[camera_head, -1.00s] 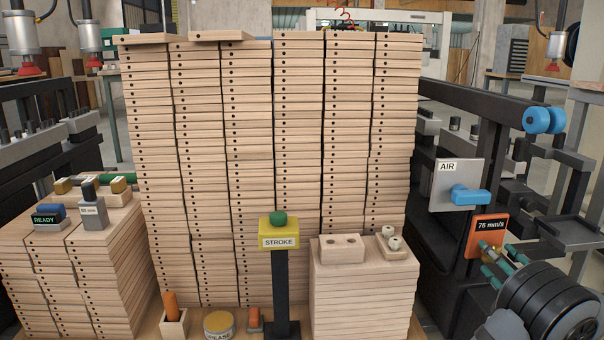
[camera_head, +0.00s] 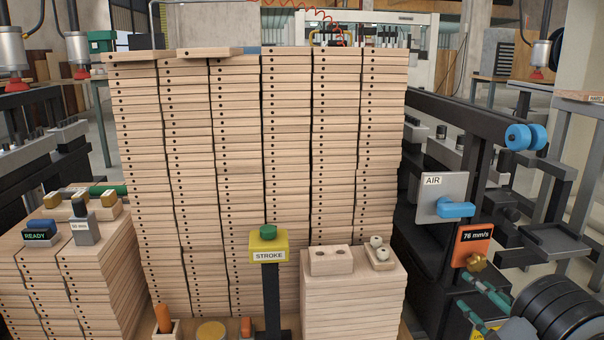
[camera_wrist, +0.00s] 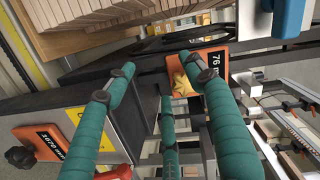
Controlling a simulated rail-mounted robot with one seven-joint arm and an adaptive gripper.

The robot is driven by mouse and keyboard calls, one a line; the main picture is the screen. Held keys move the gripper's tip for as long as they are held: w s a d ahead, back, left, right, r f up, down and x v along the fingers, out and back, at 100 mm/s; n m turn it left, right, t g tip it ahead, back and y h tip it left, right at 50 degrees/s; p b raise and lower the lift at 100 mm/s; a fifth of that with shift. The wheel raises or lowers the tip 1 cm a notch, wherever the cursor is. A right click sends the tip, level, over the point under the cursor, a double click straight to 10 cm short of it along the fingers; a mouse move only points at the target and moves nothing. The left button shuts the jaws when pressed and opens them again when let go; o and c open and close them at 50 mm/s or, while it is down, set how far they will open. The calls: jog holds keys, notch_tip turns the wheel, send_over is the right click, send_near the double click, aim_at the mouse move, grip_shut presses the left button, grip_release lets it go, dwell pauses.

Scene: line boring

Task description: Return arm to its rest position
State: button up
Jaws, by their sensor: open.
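My gripper (camera_head: 468,290) is at the lower right in the head view, below the orange "76 mm/s" panel (camera_head: 472,240) and its brass knob (camera_head: 476,262). Part of my dark, rounded arm (camera_head: 560,310) fills the lower right corner of the head view.
The grey AIR plate (camera_head: 432,190) with a blue handle stands left of the panel. Tall stacked boards (camera_head: 285,150) fill the middle. The yellow STROKE box (camera_head: 268,246) stands in front. A second orange device (camera_wrist: 50,145) shows lower left in the wrist view. Dark rails flank the right side.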

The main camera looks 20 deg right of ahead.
jog(key=shift+n+g+y, duration=0.4)
jog(key=shift+n+y, duration=0.2)
jog(key=shift+y, duration=0.3)
jog(key=shift+w+a+f, duration=1.3)
jog(key=shift+a+f, duration=0.15)
jog(key=shift+f, duration=0.05)
jog(key=shift+r, duration=0.1)
jog(key=m+t+h, duration=0.1)
jog(key=m+h, duration=0.1)
jog(key=h, duration=0.2)
send_near(480, 264)
jog(key=w+f, duration=0.2)
jog(key=w, duration=0.1)
jog(key=w+p, duration=0.1)
jog(key=w+d+r+p, duration=0.1)
jog(key=w+r+p, duration=0.1)
jog(key=shift+w+d, duration=0.25)
jog(key=shift+w, duration=0.1)
jog(key=shift+w+d+f+b, duration=0.15)
jog(key=shift+w+f+b, duration=0.25)
jog(key=shift+w, duration=0.1)
jog(key=shift+w+d+f+b, duration=0.2)
jog(key=shift+w+f+b, duration=0.15)
jog(key=shift+w, duration=0.15)
jog(key=shift+r+n+b, duration=0.2)
jog(key=shift+n+b, duration=0.6)
jog(key=shift+b, duration=0.1)
jog(key=shift+r+p, duration=0.3)
jog(key=shift+p, duration=0.05)
